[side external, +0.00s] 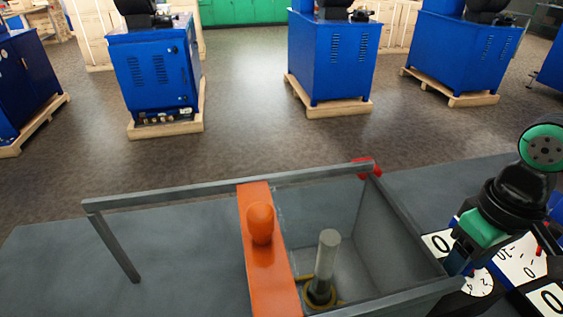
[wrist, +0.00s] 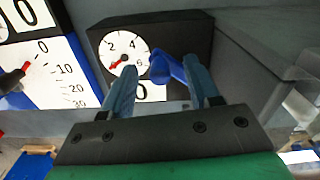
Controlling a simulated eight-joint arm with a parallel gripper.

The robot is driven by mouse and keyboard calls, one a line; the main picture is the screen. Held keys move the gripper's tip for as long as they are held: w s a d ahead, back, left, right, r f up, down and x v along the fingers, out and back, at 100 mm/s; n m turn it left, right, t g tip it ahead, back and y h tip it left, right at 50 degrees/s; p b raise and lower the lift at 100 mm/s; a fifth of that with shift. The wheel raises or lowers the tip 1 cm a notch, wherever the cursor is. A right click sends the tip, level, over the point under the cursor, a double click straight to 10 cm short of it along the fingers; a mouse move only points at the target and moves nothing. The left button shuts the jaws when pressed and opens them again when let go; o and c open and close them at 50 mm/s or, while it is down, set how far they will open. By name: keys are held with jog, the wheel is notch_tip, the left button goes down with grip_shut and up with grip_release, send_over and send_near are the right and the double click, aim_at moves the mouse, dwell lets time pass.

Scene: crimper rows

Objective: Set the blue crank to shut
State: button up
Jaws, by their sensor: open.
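In the wrist view the blue crank (wrist: 168,68) sticks out from the dark box, just right of the round dial. My gripper (wrist: 160,66) has its two blue-grey fingers apart, one on each side of the crank. The crank looks nearer the right finger; I cannot tell whether they touch. The white dial (wrist: 125,48) has a red needle pointing to the lower left. In the side external view my gripper (side external: 458,266) is low at the right, beside the dial (side external: 479,283). The crank cannot be made out there.
A scale panel (wrist: 55,75) with a red pointer (wrist: 12,80) stands left of the box. In the side external view a grey open bin (side external: 400,225) with an orange bar (side external: 268,270) and knob lies left of my gripper. Blue cabinets (side external: 335,55) stand far behind.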

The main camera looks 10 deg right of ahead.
jog(key=shift+f, duration=0.25)
grip_shut()
jog(key=shift+s+a+m, duration=0.2)
jog(key=shift+a+m, duration=0.05)
jog(key=shift+m, duration=0.7)
jog(key=shift+s+a+m, duration=0.2)
jog(key=shift+a+m, duration=0.1)
jog(key=shift+m, duration=0.7)
jog(key=shift+s+a+m, duration=0.2)
jog(key=shift+a+m, duration=0.05)
jog(key=shift+m, duration=0.7)
